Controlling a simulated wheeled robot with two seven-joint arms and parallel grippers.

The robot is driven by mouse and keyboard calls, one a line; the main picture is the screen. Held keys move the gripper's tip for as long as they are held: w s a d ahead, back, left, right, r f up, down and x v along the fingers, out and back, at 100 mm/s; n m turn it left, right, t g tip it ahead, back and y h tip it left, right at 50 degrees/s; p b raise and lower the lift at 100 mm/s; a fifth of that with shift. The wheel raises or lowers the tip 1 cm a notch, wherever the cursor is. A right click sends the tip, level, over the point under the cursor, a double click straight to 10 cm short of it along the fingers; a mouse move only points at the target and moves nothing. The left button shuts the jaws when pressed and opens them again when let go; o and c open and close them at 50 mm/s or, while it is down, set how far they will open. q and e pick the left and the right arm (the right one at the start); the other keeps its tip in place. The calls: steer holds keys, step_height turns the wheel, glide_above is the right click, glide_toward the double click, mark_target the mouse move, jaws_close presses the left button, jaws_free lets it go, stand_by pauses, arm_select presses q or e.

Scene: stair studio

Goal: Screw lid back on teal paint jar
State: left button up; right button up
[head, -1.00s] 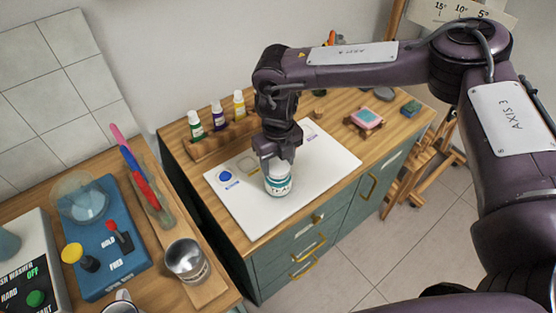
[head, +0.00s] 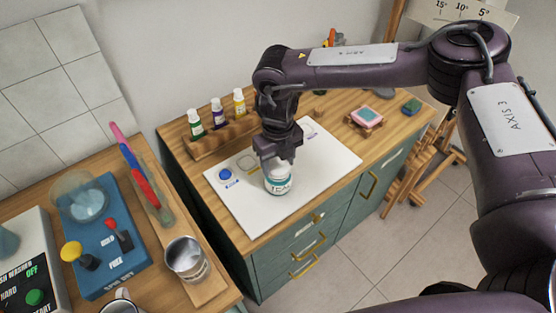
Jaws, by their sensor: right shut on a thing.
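The teal paint jar (head: 278,187) stands upright on the white sheet, its label facing me. A white lid (head: 279,171) shows at its top, partly hidden by my fingers. My right gripper (head: 279,158) points down from above and is shut on the lid. The lid appears to sit on the jar's mouth, but I cannot tell how tightly it is seated. My left gripper is not in view.
The white sheet (head: 325,165) has a blue spot (head: 225,174) left of the jar. Several small paint bottles (head: 217,112) stand in a wooden rack behind. A metal cup (head: 186,257) stands on the left counter.

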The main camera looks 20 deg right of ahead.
steer(key=o, duration=1.3)
steer(key=shift+o, duration=0.2)
steer(key=shift+r+p, duration=2.65)
steer(key=shift+r, duration=0.85)
steer(key=shift+f, duration=0.1)
